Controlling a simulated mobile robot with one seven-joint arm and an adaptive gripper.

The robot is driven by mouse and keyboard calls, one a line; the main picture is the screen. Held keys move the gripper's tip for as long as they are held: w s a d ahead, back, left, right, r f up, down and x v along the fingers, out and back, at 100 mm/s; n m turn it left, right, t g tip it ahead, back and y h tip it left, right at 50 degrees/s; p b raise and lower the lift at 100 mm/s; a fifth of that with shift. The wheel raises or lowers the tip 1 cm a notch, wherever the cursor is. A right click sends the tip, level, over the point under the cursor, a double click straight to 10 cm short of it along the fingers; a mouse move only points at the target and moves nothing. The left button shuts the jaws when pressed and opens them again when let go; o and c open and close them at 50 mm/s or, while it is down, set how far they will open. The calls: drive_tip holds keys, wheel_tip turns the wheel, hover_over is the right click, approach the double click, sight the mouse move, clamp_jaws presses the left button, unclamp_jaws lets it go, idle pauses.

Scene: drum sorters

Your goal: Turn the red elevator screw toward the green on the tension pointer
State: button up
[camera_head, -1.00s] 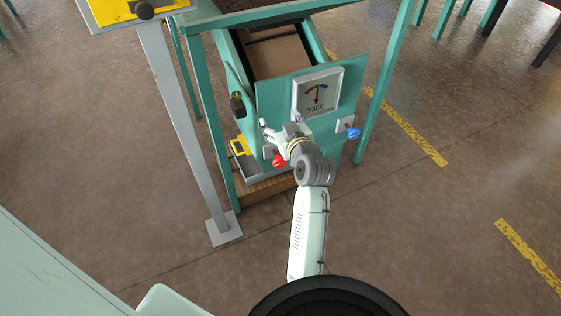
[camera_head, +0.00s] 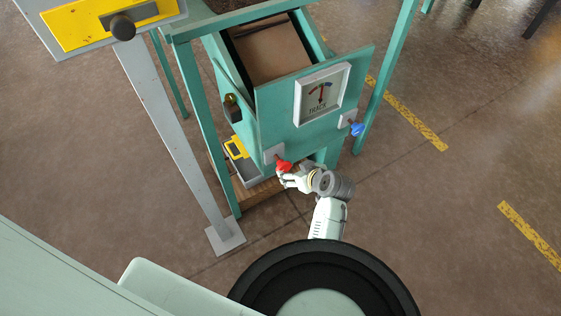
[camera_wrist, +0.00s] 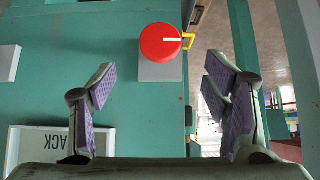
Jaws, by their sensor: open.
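The red screw knob (camera_head: 284,165) sits on a pale plate at the lower left of the teal panel (camera_head: 300,135). In the wrist view the red knob (camera_wrist: 160,43) is round, with a white line pointing right. My gripper (camera_head: 284,178) is close to it in the head view. In the wrist view my gripper (camera_wrist: 160,83) is open, its purple-padded fingers apart on either side below the knob, not closed on it. The tension dial (camera_head: 321,94) is on the panel's upper right; its pointer is too small to read against the colours.
A blue knob (camera_head: 357,129) sits at the panel's right edge. A yellow part (camera_head: 236,147) is left of the panel. A grey post with a yellow box (camera_head: 110,22) stands at left. Teal frame legs flank the panel. The floor at right is open.

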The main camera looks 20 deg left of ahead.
sight(285, 167)
drive_tip(key=x, duration=1)
drive_tip(key=shift+p, duration=0.4)
drive_tip(key=c, duration=1.2)
drive_tip(key=shift+f+g, duration=0.1)
drive_tip(key=shift+g, duration=0.2)
